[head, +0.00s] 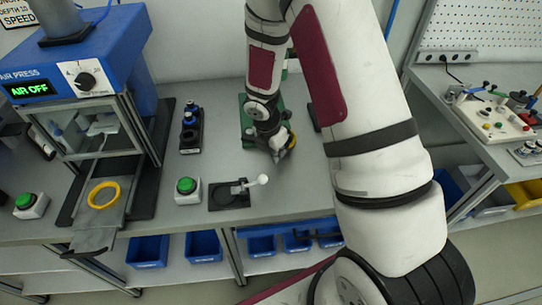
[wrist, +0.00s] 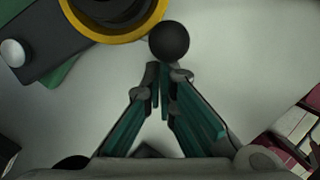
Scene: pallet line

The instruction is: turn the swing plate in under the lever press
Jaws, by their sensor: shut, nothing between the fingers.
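My gripper (wrist: 164,78) is shut and empty, its fingertips together just short of a round black knob (wrist: 169,41) in the wrist view. I cannot tell whether they touch it. A yellow ring (wrist: 103,37) with a dark inside lies beside the knob at the top edge; it looks like part of the swing plate. A dark plate (wrist: 60,38) and a green base (wrist: 48,82) show at the left, apparently the lever press. In the head view my arm hides most of the press; a bit of its green base (head: 246,108) shows beside my gripper (head: 283,155).
A blue air press (head: 95,55) stands at the left, with a yellow ring (head: 104,194) on its slide. A green button (head: 187,187) and a small white-knobbed lever (head: 262,179) sit near the front edge. Bench to the left of my gripper is partly clear.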

